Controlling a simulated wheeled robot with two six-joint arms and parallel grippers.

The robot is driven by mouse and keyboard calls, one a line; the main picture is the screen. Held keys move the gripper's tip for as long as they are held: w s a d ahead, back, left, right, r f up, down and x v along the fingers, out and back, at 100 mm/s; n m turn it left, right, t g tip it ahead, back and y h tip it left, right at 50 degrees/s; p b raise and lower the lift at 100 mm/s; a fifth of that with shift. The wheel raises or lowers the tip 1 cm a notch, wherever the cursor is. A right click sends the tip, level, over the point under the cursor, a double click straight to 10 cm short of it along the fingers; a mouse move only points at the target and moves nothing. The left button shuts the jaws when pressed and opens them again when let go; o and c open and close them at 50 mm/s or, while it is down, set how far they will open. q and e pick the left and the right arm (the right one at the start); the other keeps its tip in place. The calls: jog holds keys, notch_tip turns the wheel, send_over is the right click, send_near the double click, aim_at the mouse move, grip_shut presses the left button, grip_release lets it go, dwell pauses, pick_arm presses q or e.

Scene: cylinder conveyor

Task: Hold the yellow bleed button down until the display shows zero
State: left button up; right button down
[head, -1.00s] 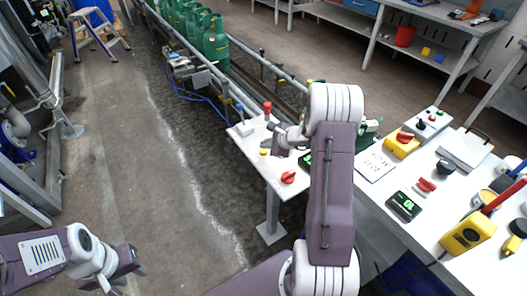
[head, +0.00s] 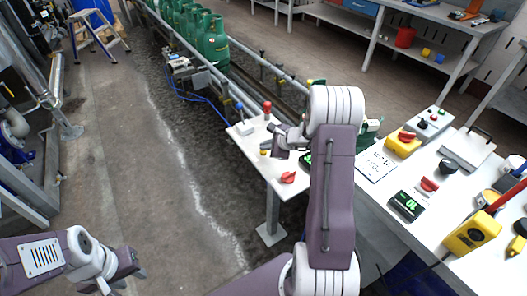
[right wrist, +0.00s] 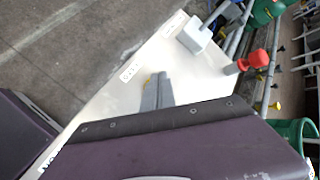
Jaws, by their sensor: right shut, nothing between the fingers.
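The yellow bleed button (head: 264,152) is on the white panel table (head: 250,152) beyond my right arm. My right gripper (head: 272,153) is shut and empty, right beside the button. In the right wrist view, the closed grey fingertips (right wrist: 155,88) point down at the panel, and a little yellow of the button (right wrist: 162,76) shows at their tips. I cannot tell whether they touch or press it. A dark display with green digits (head: 305,158) is mostly hidden behind my right arm; its reading is not legible. My left gripper (head: 124,281) is open and empty, low over the floor.
A red knob (head: 288,177), a red-topped part (head: 267,107) and a white box (head: 244,128) are on the panel. Green gas cylinders (head: 212,45) line the conveyor behind. On the right, a bench holds another green display (head: 406,205) and a yellow device (head: 471,234).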

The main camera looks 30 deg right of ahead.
aim_at(265, 152)
jog(key=shift+f+b, duration=0.35)
jog(key=shift+b, duration=0.05)
dwell(3.1)
jog(key=shift+r+p, duration=0.6)
jog(key=shift+r, duration=0.3)
notch_tip(265, 152, up, 5)
jog(key=p, duration=0.4)
jog(key=shift+r, duration=0.1)
